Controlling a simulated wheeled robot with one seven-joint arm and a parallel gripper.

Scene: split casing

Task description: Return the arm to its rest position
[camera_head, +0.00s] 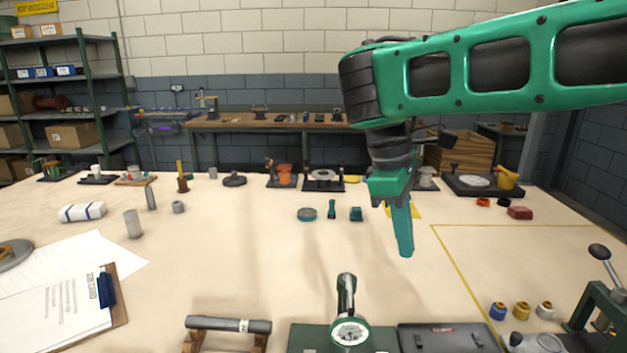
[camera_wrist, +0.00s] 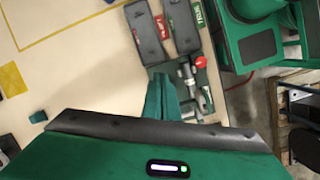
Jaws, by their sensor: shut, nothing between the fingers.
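My green arm reaches in from the upper right in the head view. My gripper (camera_head: 404,248) points down above the middle right of the pale table (camera_head: 250,260). Its green fingers are together with nothing between them. In the wrist view the gripper (camera_wrist: 162,85) also shows closed fingers, over the table near its edge. The fingers look clear of the tabletop and hold nothing.
A dial gauge stand (camera_head: 349,332) and a dark case (camera_head: 447,338) stand at the near edge. Small teal parts (camera_head: 331,209) lie left of the gripper. A clipboard (camera_head: 62,312) lies at the near left. A lever press (camera_head: 598,310) stands at the right. The table's middle is mostly clear.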

